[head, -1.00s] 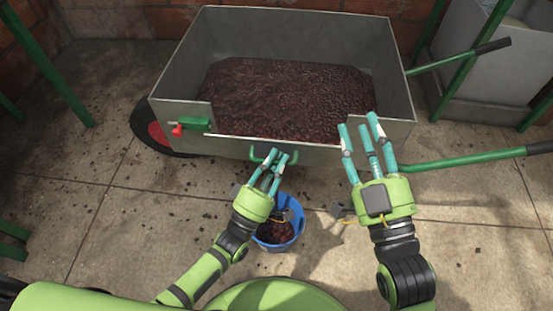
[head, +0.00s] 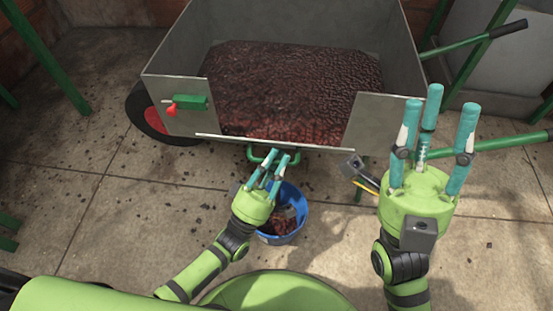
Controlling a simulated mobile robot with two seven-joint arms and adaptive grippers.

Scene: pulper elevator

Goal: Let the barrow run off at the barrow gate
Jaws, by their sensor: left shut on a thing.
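The grey metal barrow (head: 385,119) fills the upper middle, heaped with dark red-brown pulp (head: 290,88). Its near wall has a gap in the middle, with a pale lip (head: 270,143) along the bottom and pulp right up to it. A green latch with a red knob (head: 188,104) sits on the wall left of the gap. My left gripper (head: 278,162) is shut on the green handle (head: 259,157) below the lip; its fingers partly hide the handle. My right gripper (head: 437,125) is open and empty in front of the barrow's right side, fingers pointing up.
A blue bucket (head: 294,196) with some pulp in it stands on the floor under the gap, partly behind my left gripper. The barrow's green shafts (head: 495,144) stick out right. A black-and-red wheel (head: 140,112) is at left. Crumbs litter the concrete floor.

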